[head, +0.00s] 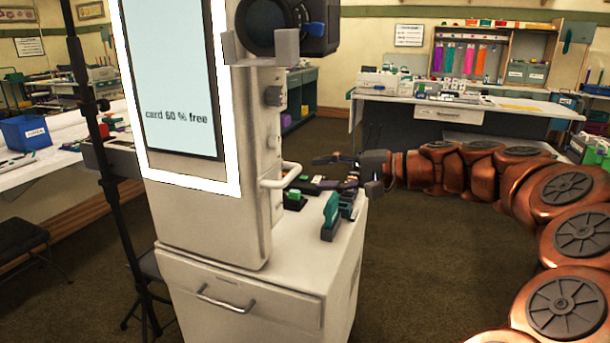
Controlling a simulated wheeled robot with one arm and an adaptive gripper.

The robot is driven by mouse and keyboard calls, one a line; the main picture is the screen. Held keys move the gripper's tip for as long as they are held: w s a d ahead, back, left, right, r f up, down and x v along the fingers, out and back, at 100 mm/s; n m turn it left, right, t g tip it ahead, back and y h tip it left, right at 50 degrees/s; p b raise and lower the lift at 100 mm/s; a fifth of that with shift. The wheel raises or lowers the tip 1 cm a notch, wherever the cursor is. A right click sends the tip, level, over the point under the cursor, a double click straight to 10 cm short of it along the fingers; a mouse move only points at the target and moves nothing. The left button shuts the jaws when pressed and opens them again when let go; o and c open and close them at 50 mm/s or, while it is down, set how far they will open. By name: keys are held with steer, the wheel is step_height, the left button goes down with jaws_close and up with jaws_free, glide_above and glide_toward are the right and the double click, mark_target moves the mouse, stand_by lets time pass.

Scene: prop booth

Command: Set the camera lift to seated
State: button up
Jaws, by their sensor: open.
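A white booth column (210,215) stands left of centre, with a lit screen reading "card 60 % free". A black camera (262,22) sits in a grey bracket (262,50) on its upper right side. A small grey knob (272,96) and a pale bar handle (281,176) are on the column's right side. No marking for "seated" is readable. My gripper (338,170) is open, to the right of the bar handle and apart from it. Its fingers point left, and the lower one is hard to make out against the items behind.
The column stands on a white cabinet (240,283) with a drawer handle. A black stand (107,190) is at left. A desk (460,108) stands behind. Carpet is clear between.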

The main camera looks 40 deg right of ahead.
steer(key=shift+v, duration=1.9)
steer(key=s+a+f+n+g, duration=0.1)
steer(key=a+f+n+g, duration=0.35)
steer(key=a, duration=0.85)
steer(key=a+f+n+g, duration=0.2)
steer(key=a+f+g, duration=0.5)
steer(key=a, duration=0.5)
steer(key=s+a+f+n+g+h, duration=0.35)
steer(key=s+a+f, duration=0.25)
steer(key=s+f, duration=0.4)
steer(key=s+d+f+n+g+h, duration=0.15)
steer(key=s+d+f+h, duration=0.3)
steer(key=s, duration=0.45)
step_height(320, 180, up, 20)
steer(key=t+p, duration=0.1)
steer(key=p, duration=1.8)
steer(key=shift+a, duration=0.15)
